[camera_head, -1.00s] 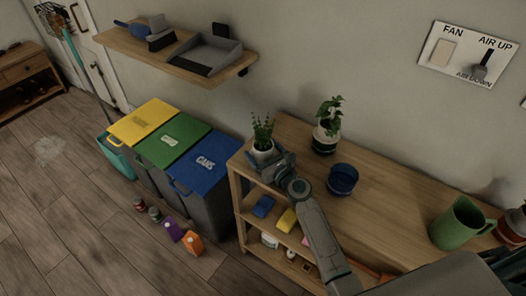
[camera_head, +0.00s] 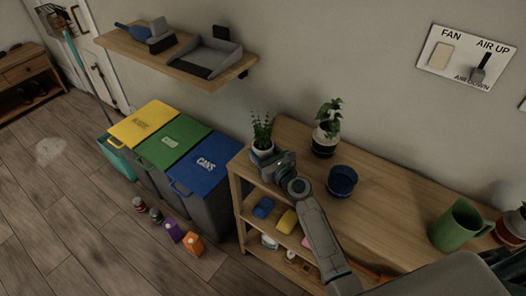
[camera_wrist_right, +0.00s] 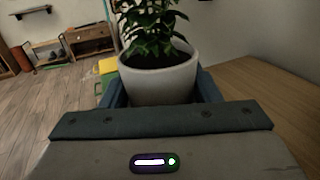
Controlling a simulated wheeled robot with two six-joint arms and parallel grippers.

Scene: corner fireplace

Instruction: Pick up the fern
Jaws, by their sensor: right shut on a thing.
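The fern (camera_head: 263,130) is a leafy green plant in a white pot at the left end of the wooden shelf's top (camera_head: 420,195) in the head view. In the right wrist view the pot (camera_wrist_right: 160,82) stands upright between the blue-grey fingers, its leaves cut off by the top edge. My right gripper (camera_head: 264,157) is shut on the pot from the near side. I cannot tell whether the pot's base touches the shelf, as the gripper hides it. My left gripper is not in view.
Another potted plant (camera_head: 326,132) and a dark blue bowl (camera_head: 342,180) stand right of the gripper. A green mug (camera_head: 457,228) is farther right. Yellow, green and blue (camera_head: 205,160) lidded bins stand left of the shelf. A wall shelf (camera_head: 185,65) with a dustpan hangs above.

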